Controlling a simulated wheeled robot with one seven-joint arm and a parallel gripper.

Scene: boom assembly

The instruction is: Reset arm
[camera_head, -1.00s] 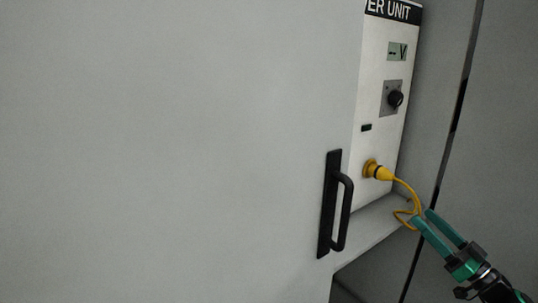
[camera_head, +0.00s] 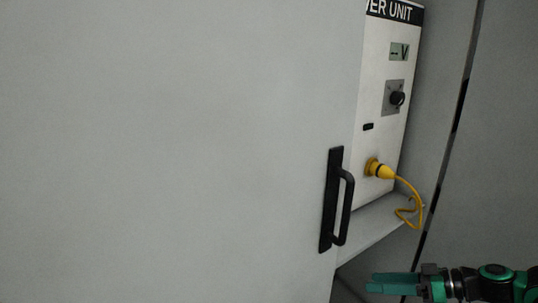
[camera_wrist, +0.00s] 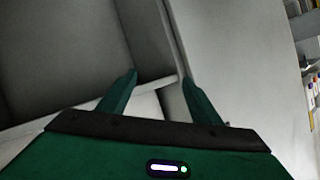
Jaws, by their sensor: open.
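My gripper (camera_head: 374,283) is at the lower right of the head view, below the cable and pointing left. Its two green fingers are open with nothing between them. In the wrist view my gripper (camera_wrist: 158,82) also shows parted, empty fingers in front of grey panels. A yellow plug (camera_head: 378,169) sits in the socket on the white power unit panel (camera_head: 372,198). Its yellow cable (camera_head: 414,190) curls down to the shelf, clear of my gripper.
A large grey door (camera_head: 180,150) with a black handle (camera_head: 333,200) fills the left and middle. The panel has a small display (camera_head: 399,51) and a black knob (camera_head: 397,98). A pale shelf (camera_head: 375,225) lies below it. A grey wall (camera_head: 495,160) stands at the right.

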